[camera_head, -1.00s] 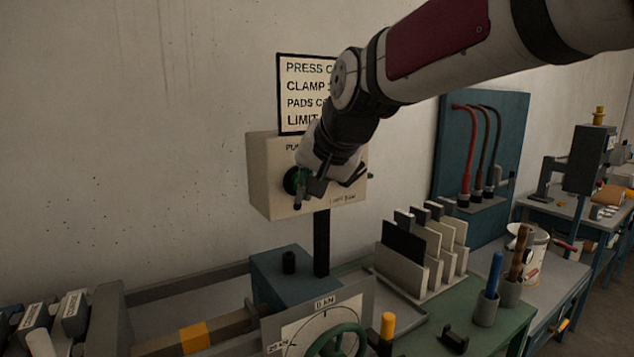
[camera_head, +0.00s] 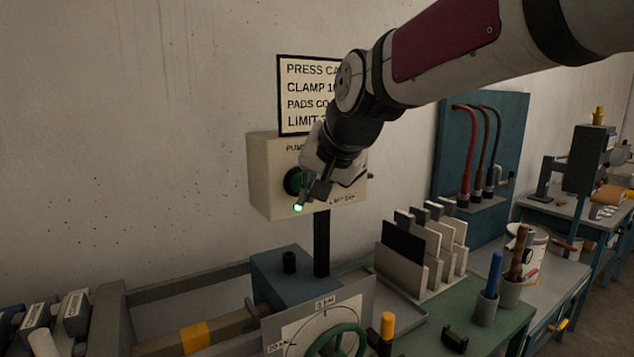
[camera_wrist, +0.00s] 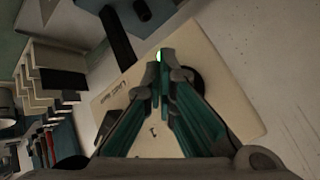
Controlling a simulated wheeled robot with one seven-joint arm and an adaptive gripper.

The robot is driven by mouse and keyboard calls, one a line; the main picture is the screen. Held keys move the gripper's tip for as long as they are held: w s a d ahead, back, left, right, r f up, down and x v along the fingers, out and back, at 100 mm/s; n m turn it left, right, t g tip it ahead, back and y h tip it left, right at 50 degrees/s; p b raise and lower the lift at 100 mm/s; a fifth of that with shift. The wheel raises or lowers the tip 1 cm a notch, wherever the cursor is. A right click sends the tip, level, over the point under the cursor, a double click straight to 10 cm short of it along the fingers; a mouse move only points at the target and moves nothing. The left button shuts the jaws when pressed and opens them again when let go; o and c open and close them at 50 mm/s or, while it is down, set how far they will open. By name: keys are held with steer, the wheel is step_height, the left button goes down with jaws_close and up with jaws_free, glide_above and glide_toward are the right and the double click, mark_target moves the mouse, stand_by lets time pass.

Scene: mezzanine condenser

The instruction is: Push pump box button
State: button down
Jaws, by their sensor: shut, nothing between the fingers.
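The pump box (camera_head: 272,182) is a cream box on a black post, with partly hidden lettering on its front. A small lamp (camera_head: 298,208) glows green low on the front; the glow also shows in the wrist view (camera_wrist: 159,56) beside the fingertips. My gripper (camera_head: 308,200) is shut and empty, in front of the box just right of the button. In the wrist view my gripper (camera_wrist: 162,58) has its tips together over the box face (camera_wrist: 215,85). I cannot tell whether the tips touch it.
A framed sign (camera_head: 307,70) hangs on the wall behind. Below are a blue block (camera_head: 285,275), a dial plate with a green handwheel (camera_head: 335,340) and a rack of plates (camera_head: 425,250). The wall left of the box is clear.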

steer(key=shift+s+d, duration=0.2)
steer(key=shift+s, duration=0.15)
steer(key=s+d, duration=0.1)
steer(key=s, duration=0.1)
steer(key=s+d+p, duration=0.1)
steer(key=s+d, duration=0.1)
steer(key=s, duration=0.1)
steer(key=shift+d, duration=0.2)
stand_by(0.5)
steer(key=s+d+f+n+g+h, duration=0.1)
steer(key=s+d+f, duration=0.3)
steer(key=s+d, duration=0.5)
steer(key=s+d+f+g+h, duration=0.1)
steer(key=s+d+f+h, duration=0.2)
steer(key=s+d, duration=0.6)
steer(key=s+f, duration=0.1)
steer(key=s, duration=0.4)
steer(key=shift+d+f+n, duration=0.4)
